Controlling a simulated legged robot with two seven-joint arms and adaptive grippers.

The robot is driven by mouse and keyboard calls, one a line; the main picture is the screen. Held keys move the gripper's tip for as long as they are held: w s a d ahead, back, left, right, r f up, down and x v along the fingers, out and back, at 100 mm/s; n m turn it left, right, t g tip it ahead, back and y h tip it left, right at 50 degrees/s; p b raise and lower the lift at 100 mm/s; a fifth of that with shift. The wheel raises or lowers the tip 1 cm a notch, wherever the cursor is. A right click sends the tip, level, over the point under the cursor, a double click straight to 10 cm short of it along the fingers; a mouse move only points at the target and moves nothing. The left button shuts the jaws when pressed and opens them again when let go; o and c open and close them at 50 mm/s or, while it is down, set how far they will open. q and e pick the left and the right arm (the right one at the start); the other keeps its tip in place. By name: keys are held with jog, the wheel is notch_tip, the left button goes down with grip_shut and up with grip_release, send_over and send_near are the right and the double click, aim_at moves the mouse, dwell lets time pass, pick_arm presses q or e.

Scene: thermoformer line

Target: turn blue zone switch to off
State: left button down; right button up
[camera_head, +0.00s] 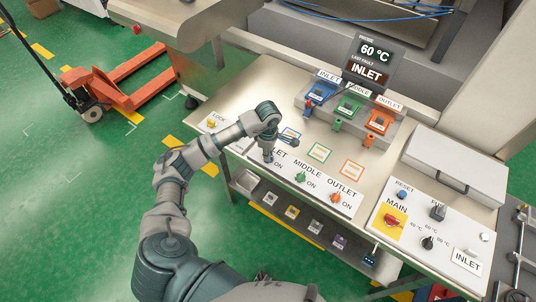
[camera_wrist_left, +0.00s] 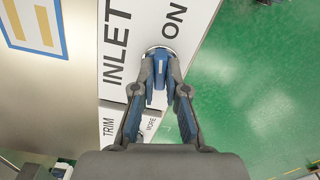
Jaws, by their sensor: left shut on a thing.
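The blue zone switch (camera_wrist_left: 159,72) is a blue knob on a round base, on a white panel between the words INLET and ON. My left gripper (camera_wrist_left: 160,88) is shut on its blue grip, one finger on each side. In the head view my left gripper (camera_head: 268,156) points down at the INLET end of the zone panel and hides most of the switch. Which way the knob points is hard to tell. My right gripper is not in view.
The green MIDDLE switch (camera_head: 301,177) and orange OUTLET switch (camera_head: 336,197) sit to the right on the same panel. The MAIN panel (camera_head: 410,250) with a red switch (camera_head: 392,221) lies farther right. A display (camera_head: 371,62) reads 60 °C, INLET.

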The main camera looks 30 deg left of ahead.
pick_arm(q)
jog(key=n, duration=0.3)
jog(key=shift+w+n+b, duration=0.1)
jog(key=shift+n+b, duration=0.2)
jog(key=shift+b, duration=0.05)
jog(key=n, duration=0.3)
jog(key=shift+r+n, duration=0.1)
jog(key=shift+n, duration=0.2)
jog(key=n, duration=0.4)
jog(key=shift+n, duration=0.3)
jog(key=shift+w+r+n, duration=0.1)
jog(key=shift+r+n, duration=0.05)
jog(key=shift+n, duration=1.55)
jog(key=c, duration=1.4)
grip_release()
jog(key=shift+o, duration=1)
jog(key=shift+f, duration=0.2)
notch_tip(320, 180, up, 12)
